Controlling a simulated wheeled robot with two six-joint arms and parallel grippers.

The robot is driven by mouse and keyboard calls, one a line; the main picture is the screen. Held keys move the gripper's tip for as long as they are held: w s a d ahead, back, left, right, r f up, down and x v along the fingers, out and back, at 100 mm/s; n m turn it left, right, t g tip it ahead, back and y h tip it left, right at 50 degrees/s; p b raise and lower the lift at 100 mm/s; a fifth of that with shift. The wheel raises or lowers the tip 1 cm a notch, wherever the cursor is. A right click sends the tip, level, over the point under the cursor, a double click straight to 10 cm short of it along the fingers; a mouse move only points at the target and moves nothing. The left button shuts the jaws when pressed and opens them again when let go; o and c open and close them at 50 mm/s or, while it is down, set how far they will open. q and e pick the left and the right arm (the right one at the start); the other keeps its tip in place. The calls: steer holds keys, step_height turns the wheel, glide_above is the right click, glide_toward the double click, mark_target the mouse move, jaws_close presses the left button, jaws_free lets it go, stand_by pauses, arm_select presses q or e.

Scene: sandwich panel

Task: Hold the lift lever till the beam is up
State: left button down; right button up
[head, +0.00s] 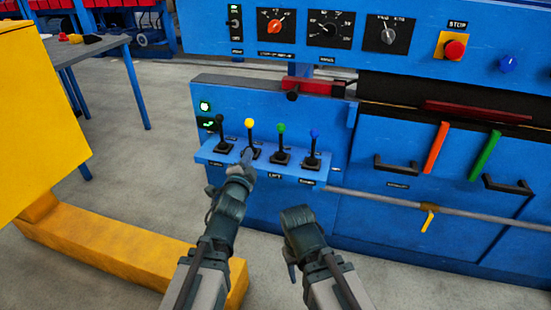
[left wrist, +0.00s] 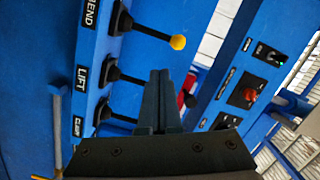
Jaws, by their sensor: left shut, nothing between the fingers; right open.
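The lift lever (head: 281,142) has a green knob and stands on the blue lever shelf, behind a LIFT label. In the left wrist view the LIFT lever (left wrist: 127,77) shows as a black stem; its knob is hidden behind my fingers. My left gripper (head: 247,156) is shut and empty, at the shelf's front edge below the yellow-knobbed lever (head: 249,124). In the left wrist view its fingers (left wrist: 160,78) cover the lever's end; I cannot tell whether they touch. My right gripper (head: 297,214) is open, below and in front of the shelf. I cannot tell which part is the beam.
A blue-knobbed lever (head: 314,135) stands right of the lift lever, a black-knobbed one (head: 219,120) at the far left. A red STOP button (head: 454,49) is on the upper panel. A yellow block (head: 40,110) stands at left.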

mark_target(279, 131)
arm_select(q)
steer(key=s+d+f+m+t+h+b, duration=0.2)
steer(key=f+m+h+b, duration=0.3)
steer(key=b, duration=0.8)
steer(key=shift+s+d+f+m+t+h+b, duration=0.3)
steer(key=shift+s+m+t+h, duration=0.35)
steer(key=shift+m+h, duration=1.1)
arm_select(e)
step_height(279, 131, down, 16)
steer(key=shift+r, duration=0.15)
arm_select(q)
steer(key=shift+w+r+m+y, duration=0.15)
steer(key=shift+m+y, duration=0.3)
arm_select(e)
steer(key=shift+r, duration=0.1)
arm_select(q)
steer(key=p+x, duration=0.5)
steer(key=x, duration=0.7)
steer(key=shift+w+r, duration=0.15)
steer(key=shift+w, duration=0.05)
steer(key=shift+w+d+r+p, duration=0.2)
steer(key=shift+w+d+p, duration=0.2)
steer(key=shift+w, duration=0.15)
arm_select(e)
steer(key=shift+r, duration=2.85)
